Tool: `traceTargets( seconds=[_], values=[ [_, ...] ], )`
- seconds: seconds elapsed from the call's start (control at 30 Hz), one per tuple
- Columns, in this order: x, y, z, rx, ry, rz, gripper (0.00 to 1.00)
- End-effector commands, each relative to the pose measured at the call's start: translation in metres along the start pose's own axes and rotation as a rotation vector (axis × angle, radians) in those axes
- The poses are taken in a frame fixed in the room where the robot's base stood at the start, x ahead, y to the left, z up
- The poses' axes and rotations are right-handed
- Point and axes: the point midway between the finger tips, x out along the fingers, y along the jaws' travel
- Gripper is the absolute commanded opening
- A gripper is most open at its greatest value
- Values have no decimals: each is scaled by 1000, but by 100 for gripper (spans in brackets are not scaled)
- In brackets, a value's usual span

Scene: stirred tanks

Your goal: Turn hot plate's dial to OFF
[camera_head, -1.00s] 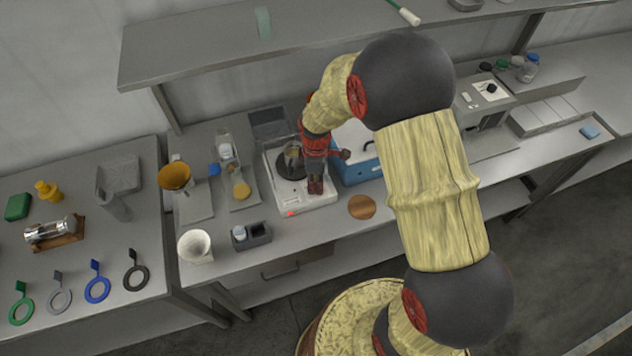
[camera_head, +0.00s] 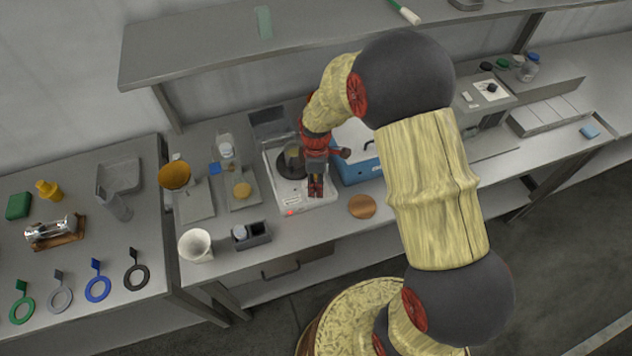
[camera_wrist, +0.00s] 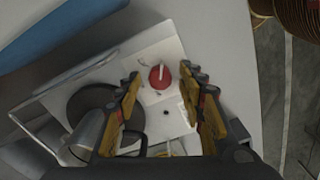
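The hot plate (camera_head: 297,203) is a white unit on the bench with a round dark heating plate (camera_wrist: 95,112). In the wrist view its dial (camera_wrist: 160,77) is a red round knob with a pale pointer bar, on the white front panel. My gripper (camera_wrist: 163,82) is over the panel with its two yellow-padded fingers apart, and the dial shows between and slightly beyond the fingertips. Whether the fingers touch it cannot be told. In the head view my gripper (camera_head: 316,190) covers the panel's right part, hiding the dial. A small red light (camera_head: 290,212) shows at the front left corner.
A metal beaker (camera_wrist: 88,132) stands on the heating plate. A blue-sided box (camera_head: 359,171) is close on the right of the hot plate. A brown disc (camera_head: 362,206) lies at front right. A grey holder (camera_head: 253,235) and white cup (camera_head: 196,245) stand left.

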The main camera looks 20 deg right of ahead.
Motion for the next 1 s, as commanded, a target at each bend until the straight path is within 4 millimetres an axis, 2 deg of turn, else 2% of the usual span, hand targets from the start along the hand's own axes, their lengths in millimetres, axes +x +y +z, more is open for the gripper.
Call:
traceTargets(
  seconds=[0.23,0.37,0.47,0.8,1.0],
  values=[
    [0,0,0,0,0,0,40],
    [-8,1,0,0,1,2,40],
    [-23,1,0,0,1,3,40],
    [-90,1,0,0,1,3,40],
    [-114,0,0,0,0,0,40]
  ],
)
